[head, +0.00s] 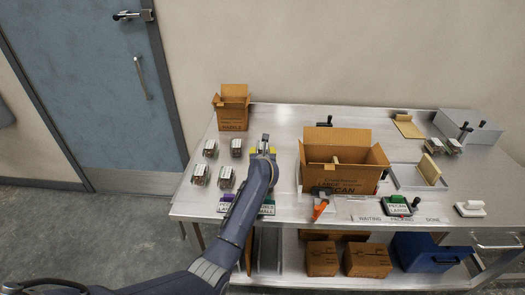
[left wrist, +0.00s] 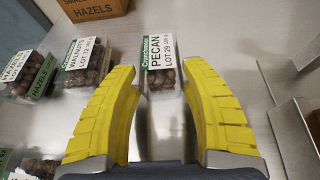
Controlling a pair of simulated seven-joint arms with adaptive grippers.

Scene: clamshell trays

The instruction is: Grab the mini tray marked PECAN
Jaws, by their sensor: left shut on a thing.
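The mini tray marked PECAN (left wrist: 160,58) is a small clear clamshell of brown nuts with a white and green label reading PECAN, LOT 29. My left gripper (left wrist: 158,78), with yellow fingers, is shut on it, one finger at each side. In the head view the left gripper (head: 263,151) is over the left part of the steel table, with the tray (head: 265,138) just beyond its fingertips. I cannot tell whether the tray is clear of the table. My right gripper is not in view.
A WALNUTS tray (left wrist: 84,62) and a HAZELS tray (left wrist: 32,75) stand to the left. A small HAZELS carton (head: 233,112) is at the back left. A large open PECAN carton (head: 343,178) stands to the right. Several small trays fill the table's left side.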

